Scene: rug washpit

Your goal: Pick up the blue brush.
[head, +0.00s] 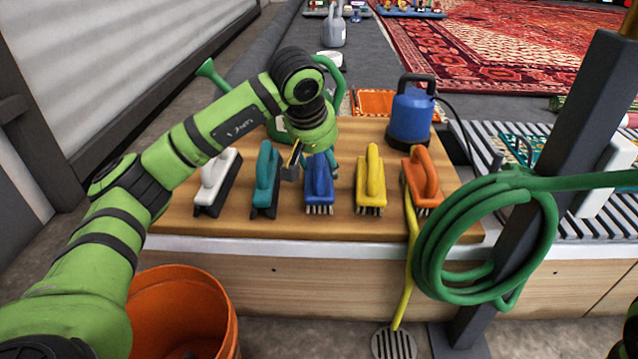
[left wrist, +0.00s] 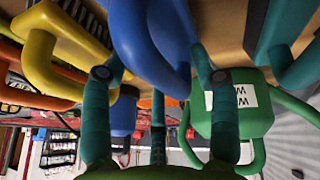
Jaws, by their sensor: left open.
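The blue brush (head: 318,190) stands bristles down on the wooden board, in the middle of a row of brushes. My left gripper (head: 314,166) is open at the blue brush's handle, coming down from behind it. My right gripper is not in view.
A teal brush (head: 266,180) and a white brush (head: 214,182) stand to the left, a yellow brush (head: 371,180) and an orange brush (head: 422,180) to the right. A blue pump (head: 410,115) stands behind. A green hose coil (head: 485,245) hangs at right; an orange bucket (head: 190,300) is below.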

